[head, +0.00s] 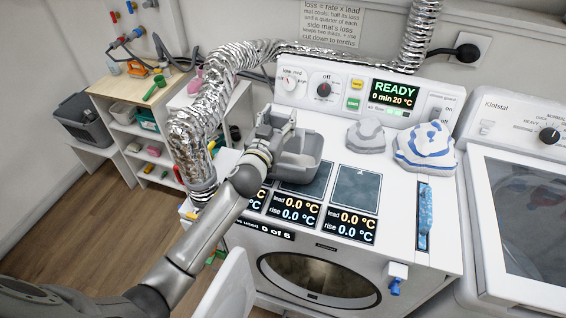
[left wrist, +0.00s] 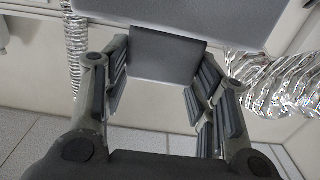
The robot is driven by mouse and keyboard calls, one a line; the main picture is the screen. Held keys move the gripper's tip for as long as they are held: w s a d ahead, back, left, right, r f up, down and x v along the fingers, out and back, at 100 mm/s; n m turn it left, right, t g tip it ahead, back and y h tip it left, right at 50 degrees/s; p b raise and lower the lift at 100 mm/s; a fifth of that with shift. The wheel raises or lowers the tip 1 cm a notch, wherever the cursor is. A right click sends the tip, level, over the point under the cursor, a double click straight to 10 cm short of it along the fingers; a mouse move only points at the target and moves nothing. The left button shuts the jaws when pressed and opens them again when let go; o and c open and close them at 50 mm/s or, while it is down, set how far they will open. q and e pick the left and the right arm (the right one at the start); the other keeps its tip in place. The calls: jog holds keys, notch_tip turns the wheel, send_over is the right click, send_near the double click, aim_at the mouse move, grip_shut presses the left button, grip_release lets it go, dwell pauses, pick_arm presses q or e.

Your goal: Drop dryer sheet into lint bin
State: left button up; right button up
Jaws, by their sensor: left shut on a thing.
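My left gripper (head: 276,128) is over the rear left of the white dryer top (head: 400,200). It is shut on the upright tab of a grey open box (head: 303,172). The left wrist view shows the flat grey tab (left wrist: 168,58) between its fingers (left wrist: 163,88). The box is at the dryer top; I cannot tell whether it touches the surface. A darker grey bin (head: 86,122) stands at the far left, and I cannot tell which is the lint bin. I cannot identify a dryer sheet. My right gripper is not in view.
A silver foil duct (head: 190,150) stands left of the box. A grey cloth heap (head: 366,138) and a blue-striped one (head: 425,150) lie at the back right. A washer (head: 520,220) stands right.

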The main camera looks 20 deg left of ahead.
pick_arm(q)
jog(key=shift+w+a+f, duration=0.1)
jog(key=shift+w+f, duration=0.1)
jog(key=shift+f, duration=0.45)
jog(key=shift+s+r, duration=0.2)
jog(key=shift+s, duration=0.05)
jog(key=o, duration=0.8)
jog(key=shift+w+f, duration=0.1)
jog(key=shift+w, duration=0.05)
jog(key=s, duration=1.2)
jog(key=shift+s+a, duration=0.1)
jog(key=shift+a, duration=0.05)
